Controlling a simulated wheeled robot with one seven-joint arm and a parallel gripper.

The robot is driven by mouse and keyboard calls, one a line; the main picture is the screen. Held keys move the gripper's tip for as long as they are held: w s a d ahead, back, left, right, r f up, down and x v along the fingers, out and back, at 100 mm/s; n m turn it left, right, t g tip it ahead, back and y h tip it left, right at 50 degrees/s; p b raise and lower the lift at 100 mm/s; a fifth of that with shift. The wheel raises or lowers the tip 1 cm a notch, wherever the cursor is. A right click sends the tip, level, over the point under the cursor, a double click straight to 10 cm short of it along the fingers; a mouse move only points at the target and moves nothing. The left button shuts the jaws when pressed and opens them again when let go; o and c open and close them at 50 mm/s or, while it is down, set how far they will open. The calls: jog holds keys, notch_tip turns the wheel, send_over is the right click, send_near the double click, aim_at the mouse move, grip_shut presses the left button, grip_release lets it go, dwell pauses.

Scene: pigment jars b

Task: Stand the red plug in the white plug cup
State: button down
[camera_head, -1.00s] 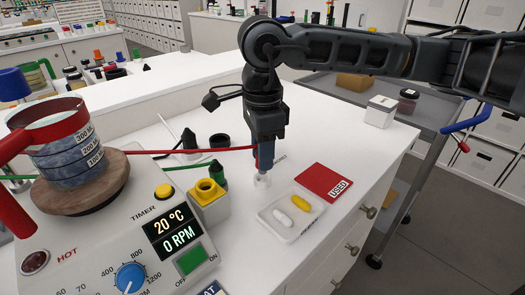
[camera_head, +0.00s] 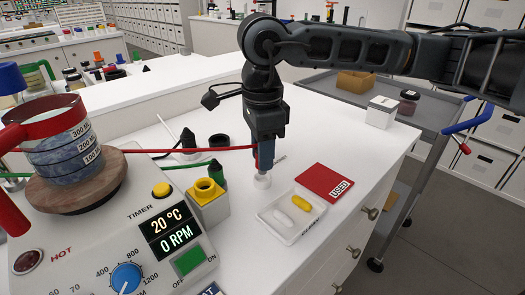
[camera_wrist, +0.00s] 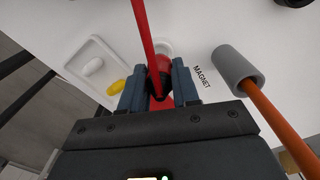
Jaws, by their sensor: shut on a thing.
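My gripper (camera_head: 264,166) points down over the bench and is shut on the red plug (camera_wrist: 155,68), with one finger on each side of it. The plug's red cable (camera_head: 200,151) runs left towards the hot plate. In the wrist view my gripper (camera_wrist: 158,78) has the plug between its blue-grey fingers. The white plug cup (camera_head: 262,182) stands on the bench directly below the fingertips; part of it shows beyond the plug in the wrist view (camera_wrist: 163,47). The plug's lower end is at or just above the cup; I cannot tell whether it is inside.
A white tray (camera_head: 263,217) with a white and a yellow piece lies right of the cup, beside a red "USED" card (camera_head: 325,181). A grey cylinder (camera_wrist: 238,68) is near in the wrist view.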

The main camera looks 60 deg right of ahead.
jog(key=shift+f+b, duration=1.3)
jog(key=shift+b, duration=0.1)
jog(key=c, duration=0.8)
grip_release()
jog(key=shift+o, duration=0.2)
jog(key=shift+r, duration=0.15)
notch_tip(320, 180, up, 8)
jog(key=shift+f, duration=0.2)
